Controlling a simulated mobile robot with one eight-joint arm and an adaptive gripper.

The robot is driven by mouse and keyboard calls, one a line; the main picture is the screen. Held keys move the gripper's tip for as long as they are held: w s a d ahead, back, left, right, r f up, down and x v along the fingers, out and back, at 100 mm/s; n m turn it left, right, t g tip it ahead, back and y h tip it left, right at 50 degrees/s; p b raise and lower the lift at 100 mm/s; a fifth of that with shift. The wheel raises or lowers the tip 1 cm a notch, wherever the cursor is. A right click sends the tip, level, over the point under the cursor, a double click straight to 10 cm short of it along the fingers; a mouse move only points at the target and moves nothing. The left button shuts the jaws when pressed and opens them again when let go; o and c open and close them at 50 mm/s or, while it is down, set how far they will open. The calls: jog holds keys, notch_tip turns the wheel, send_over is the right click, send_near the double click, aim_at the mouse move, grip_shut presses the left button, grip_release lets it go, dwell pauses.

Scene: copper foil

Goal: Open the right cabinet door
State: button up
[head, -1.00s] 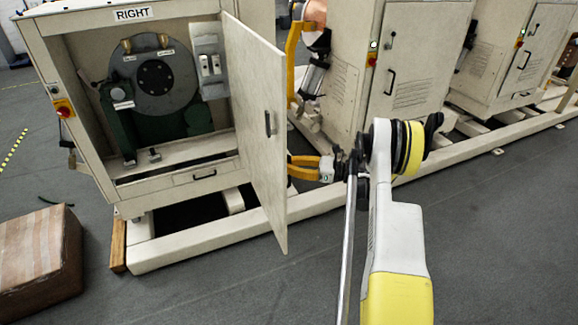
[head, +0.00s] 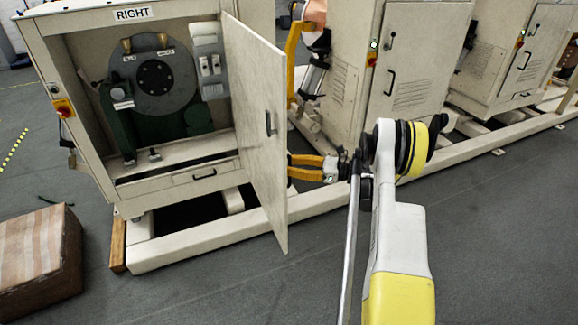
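The right cabinet (head: 40,62), under a RIGHT label, stands at the left of the head view with its front uncovered. Its pale door (head: 252,150) stands swung wide out from the cabinet's right side, with a dark handle (head: 270,123) near the free edge. My gripper (head: 292,167), with orange fingers, is just right of the door's free edge, below handle height. The fingers look spread apart with a gap between them. Their tips are partly hidden by the door, so I cannot tell whether they touch it.
Inside the cabinet is a grey disc (head: 155,76) on a green mount. A pale base rail (head: 210,236) runs below the door. A brown box (head: 38,260) sits at lower left. More cabinets (head: 405,70) stand behind my arm. Grey floor is free in front.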

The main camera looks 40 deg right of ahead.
jog(key=v, duration=1.1)
